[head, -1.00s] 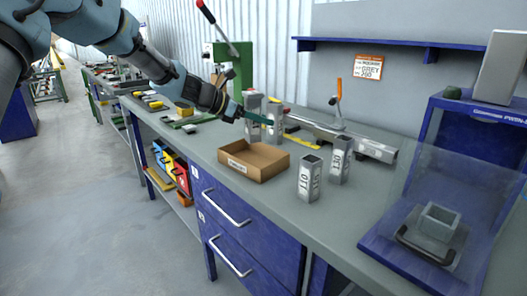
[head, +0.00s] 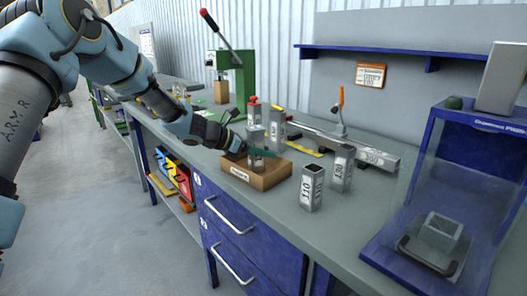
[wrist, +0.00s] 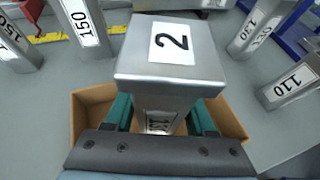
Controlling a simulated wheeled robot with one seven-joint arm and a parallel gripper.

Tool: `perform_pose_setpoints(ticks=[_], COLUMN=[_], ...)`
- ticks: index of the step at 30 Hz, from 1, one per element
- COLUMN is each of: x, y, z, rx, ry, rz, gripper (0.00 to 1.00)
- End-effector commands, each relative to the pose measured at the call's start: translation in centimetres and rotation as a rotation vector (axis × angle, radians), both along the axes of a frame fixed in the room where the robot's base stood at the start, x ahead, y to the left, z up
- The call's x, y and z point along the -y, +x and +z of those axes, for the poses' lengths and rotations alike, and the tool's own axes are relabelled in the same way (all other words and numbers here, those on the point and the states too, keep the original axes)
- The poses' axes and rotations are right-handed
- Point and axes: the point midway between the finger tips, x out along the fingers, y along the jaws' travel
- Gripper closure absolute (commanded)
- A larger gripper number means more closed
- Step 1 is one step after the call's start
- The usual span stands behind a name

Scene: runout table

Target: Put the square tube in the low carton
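The low carton (head: 237,174) is a brown open box near the front edge of the bench; its walls also show in the wrist view (wrist: 88,108). A grey square tube (head: 255,138) stands upright within the carton's outline. In the wrist view the tube (wrist: 170,62) has a "2" label on its near end and a partly hidden label lower down. My gripper (head: 262,153) has its green fingers on both sides of the tube, seemingly touching it. It also shows in the wrist view (wrist: 160,118). Whether the tube's foot touches the carton floor is hidden.
Two labelled tubes (head: 311,188) (head: 342,168) stand right of the carton, and another (head: 277,128) stands behind it. A long rail (head: 370,156) lies at the back. A blue clear-sided fixture (head: 440,200) fills the right end. A green press (head: 240,75) stands behind.

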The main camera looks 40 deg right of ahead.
Motion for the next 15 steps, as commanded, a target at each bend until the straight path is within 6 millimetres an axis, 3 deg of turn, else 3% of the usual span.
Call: perform_pose_setpoints(ticks=[6,15], x=[-0.01,-0.16], y=[0.01,0.11], z=[0.03,0.23], rx=[0.000,0.000], ry=[0.000,0.000], rz=[0.000,0.001], gripper=[0.20,0.20])
